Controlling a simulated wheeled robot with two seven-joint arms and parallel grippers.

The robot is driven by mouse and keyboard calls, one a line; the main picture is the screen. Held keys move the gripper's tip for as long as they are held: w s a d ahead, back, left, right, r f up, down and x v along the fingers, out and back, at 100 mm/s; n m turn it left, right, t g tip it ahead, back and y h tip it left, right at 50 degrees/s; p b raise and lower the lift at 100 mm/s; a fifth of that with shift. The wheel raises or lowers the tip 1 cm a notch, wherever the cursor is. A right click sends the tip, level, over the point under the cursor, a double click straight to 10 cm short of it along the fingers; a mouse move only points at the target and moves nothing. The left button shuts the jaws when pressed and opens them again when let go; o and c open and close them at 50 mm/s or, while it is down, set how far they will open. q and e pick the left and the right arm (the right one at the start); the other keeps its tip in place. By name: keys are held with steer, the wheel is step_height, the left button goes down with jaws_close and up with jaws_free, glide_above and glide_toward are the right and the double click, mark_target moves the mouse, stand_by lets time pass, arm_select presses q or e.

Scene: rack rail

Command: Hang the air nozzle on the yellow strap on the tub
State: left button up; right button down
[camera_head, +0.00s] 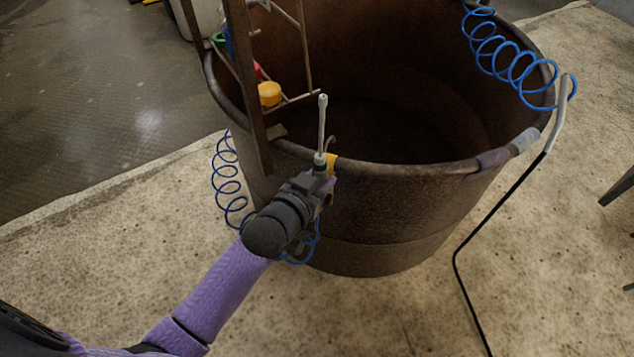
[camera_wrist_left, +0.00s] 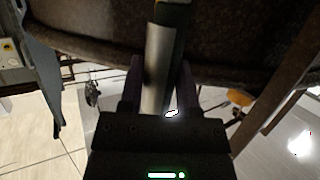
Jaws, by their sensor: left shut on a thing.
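The air nozzle (camera_head: 322,128) has a thin pale tube that points up in the head view. My left gripper (camera_head: 322,181) is shut on its body beside the near rim of the tub. In the left wrist view the nozzle's silver and dark body (camera_wrist_left: 158,70) lies between the two fingers. The brown round tub (camera_head: 380,205) stands on the pale mat; its wall also shows in the left wrist view (camera_wrist_left: 90,35). A bit of the yellow strap (camera_head: 331,160) shows at the rim just behind the gripper; the rest is hidden. My right gripper is out of view.
A brown metal ladder-like frame (camera_head: 248,85) stands at the tub's left rim, with a yellow round thing (camera_head: 269,94) by it. Blue coiled hose (camera_head: 228,180) hangs left of the tub. Another blue coil (camera_head: 500,55) and a pale-handled wand (camera_head: 560,110) are at the right rim.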

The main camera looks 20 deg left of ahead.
arm_select(q)
steer(key=shift+f, duration=0.1)
steer(key=shift+f+b, duration=0.35)
steer(key=shift+f, duration=0.1)
steer(key=shift+f+b, duration=0.5)
steer(key=shift+f, duration=0.25)
